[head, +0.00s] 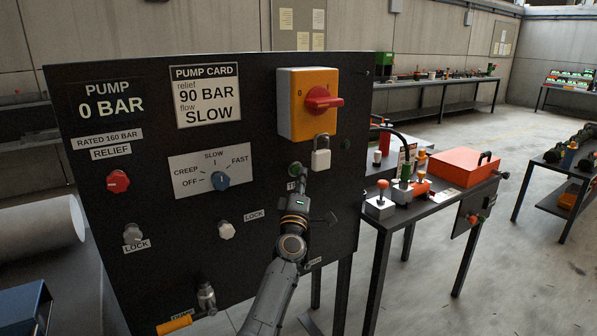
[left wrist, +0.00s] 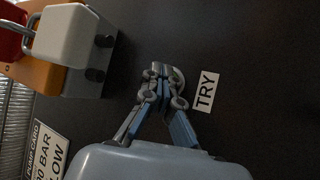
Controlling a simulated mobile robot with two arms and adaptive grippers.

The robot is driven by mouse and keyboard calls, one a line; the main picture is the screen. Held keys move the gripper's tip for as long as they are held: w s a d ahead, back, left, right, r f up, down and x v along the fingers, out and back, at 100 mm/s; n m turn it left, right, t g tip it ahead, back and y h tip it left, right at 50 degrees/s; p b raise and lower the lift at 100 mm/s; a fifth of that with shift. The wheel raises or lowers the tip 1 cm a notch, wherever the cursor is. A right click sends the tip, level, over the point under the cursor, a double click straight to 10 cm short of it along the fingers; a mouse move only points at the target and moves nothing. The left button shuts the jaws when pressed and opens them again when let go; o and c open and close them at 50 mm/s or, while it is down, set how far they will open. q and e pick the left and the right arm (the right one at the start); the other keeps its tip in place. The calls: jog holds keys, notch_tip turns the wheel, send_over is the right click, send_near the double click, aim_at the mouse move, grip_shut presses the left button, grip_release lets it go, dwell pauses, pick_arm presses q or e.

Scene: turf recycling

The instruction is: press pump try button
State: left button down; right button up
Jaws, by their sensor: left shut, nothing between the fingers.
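The black pump panel (head: 150,240) stands in front of me. A small green try button (head: 294,169) is on its right half, below the orange switch box. The white TRY label (left wrist: 205,91) is beside the button in the left wrist view. My left gripper (head: 300,177) is shut and empty, with its tips at the button. In the left wrist view the shut fingertips (left wrist: 160,72) cover much of a round grey rim (left wrist: 179,77). I cannot tell whether they touch or press the button. The pump display (head: 111,108) reads 0 BAR. My right gripper is not in view.
The orange switch box (head: 293,119) with a red handle (head: 323,100) and white padlock (head: 321,158) is just above my gripper. A table with a red case (head: 464,166) stands right.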

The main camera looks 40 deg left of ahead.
pick_arm(q)
jog(key=shift+s+d+p, duration=0.3)
jog(key=shift+d, duration=0.25)
jog(key=s+d+p, duration=0.2)
jog(key=d+p, duration=0.1)
jog(key=d, duration=0.2)
jog(key=shift+s+d, duration=0.15)
jog(key=shift+d, duration=0.15)
jog(key=shift+f, duration=0.1)
dwell(0.6)
